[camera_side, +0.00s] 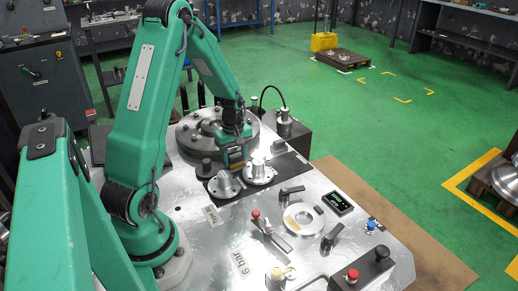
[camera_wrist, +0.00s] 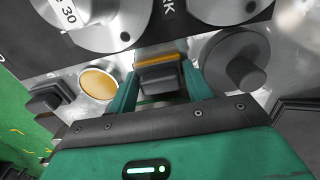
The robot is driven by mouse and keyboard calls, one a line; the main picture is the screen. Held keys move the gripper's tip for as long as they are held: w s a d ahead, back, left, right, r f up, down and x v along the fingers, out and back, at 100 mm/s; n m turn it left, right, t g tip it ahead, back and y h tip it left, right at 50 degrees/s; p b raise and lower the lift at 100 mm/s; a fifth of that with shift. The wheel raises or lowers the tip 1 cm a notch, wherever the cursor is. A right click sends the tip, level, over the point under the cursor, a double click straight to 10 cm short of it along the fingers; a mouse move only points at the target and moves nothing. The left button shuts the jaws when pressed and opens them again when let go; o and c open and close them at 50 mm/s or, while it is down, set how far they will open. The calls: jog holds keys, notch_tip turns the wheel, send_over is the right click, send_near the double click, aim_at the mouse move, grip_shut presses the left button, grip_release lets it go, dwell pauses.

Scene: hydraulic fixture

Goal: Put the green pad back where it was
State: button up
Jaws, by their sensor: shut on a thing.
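My gripper (camera_wrist: 160,78) is shut on a small dark block with an amber strip along its far edge (camera_wrist: 161,57), between two green fingers in the wrist view. In the side view my gripper (camera_side: 236,152) hangs low over the metal bench, close to two silver round fittings, with the amber edge (camera_side: 236,165) showing below it. I cannot make out a separate green pad in either view, and cannot tell whether any face of the held block is green. Whether the block touches the surface below is not clear.
A round amber disc (camera_wrist: 97,83) lies left of the fingers. A dark grey knob (camera_wrist: 243,73) stands close on the right. Silver fittings (camera_side: 258,172) sit on a black strip. A flanged disc (camera_side: 192,131) is behind.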

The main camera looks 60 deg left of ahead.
aim_at(235, 155)
jog(key=shift+f, duration=0.2)
jog(key=o, duration=1)
jog(key=shift+r, duration=0.15)
notch_tip(235, 155, up, 12)
jog(key=shift+r, duration=0.1)
dwell(0.4)
